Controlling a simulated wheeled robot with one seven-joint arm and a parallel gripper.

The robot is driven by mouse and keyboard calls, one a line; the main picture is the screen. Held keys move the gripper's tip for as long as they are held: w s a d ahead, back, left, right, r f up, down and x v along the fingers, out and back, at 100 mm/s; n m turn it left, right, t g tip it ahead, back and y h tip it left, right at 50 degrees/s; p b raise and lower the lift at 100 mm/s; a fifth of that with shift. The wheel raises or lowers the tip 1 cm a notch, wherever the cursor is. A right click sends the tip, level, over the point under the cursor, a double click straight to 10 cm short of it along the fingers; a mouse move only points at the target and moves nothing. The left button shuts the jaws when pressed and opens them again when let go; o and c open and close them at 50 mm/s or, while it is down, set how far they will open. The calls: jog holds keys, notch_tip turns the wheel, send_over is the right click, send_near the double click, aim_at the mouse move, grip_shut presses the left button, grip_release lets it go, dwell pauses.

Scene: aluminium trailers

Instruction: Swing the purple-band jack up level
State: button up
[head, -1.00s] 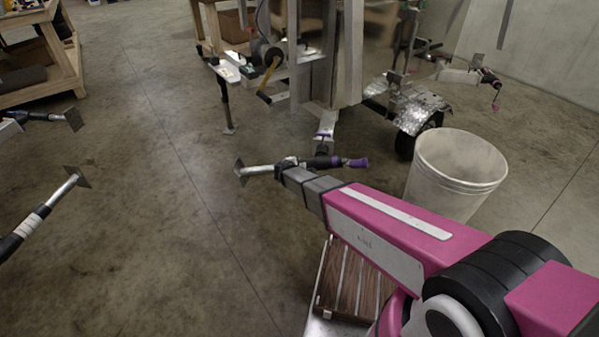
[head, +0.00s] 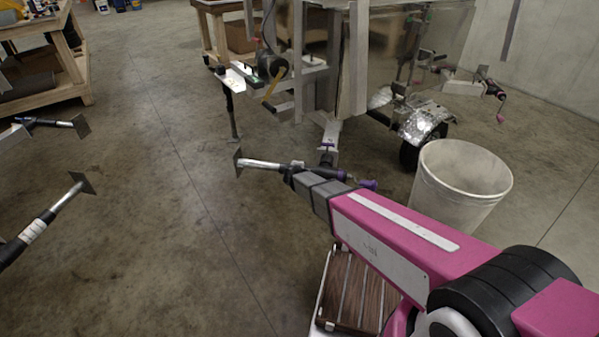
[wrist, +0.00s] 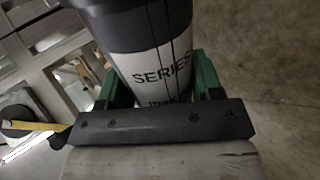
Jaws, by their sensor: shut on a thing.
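The purple-band jack (head: 262,165) is a silver tube with a square foot plate at its left end, a dark body and purple parts at its right end. It lies near level in the head view, beside the trailer's tongue, its right part partly behind my arm. My gripper (wrist: 158,88) has green fingers on both sides of the jack's dark body, which shows a white "SERIES" label (wrist: 152,68) in the wrist view. It is shut on the jack. In the head view the fingers are hidden behind my wrist.
A white bucket (head: 462,180) stands to the right of my arm. The trailer frame (head: 350,75), with its wheel and silver fender (head: 425,122), stands behind. Other jacks stick in from the left (head: 45,218). The floor between them and my gripper is clear.

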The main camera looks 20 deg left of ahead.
jog(key=shift+r, duration=0.15)
jog(key=o, duration=1.3)
jog(key=shift+c, duration=0.2)
jog(key=v, duration=1)
jog(key=shift+s+r, duration=0.15)
jog(key=shift+s, duration=0.15)
jog(key=shift+d, duration=0.1)
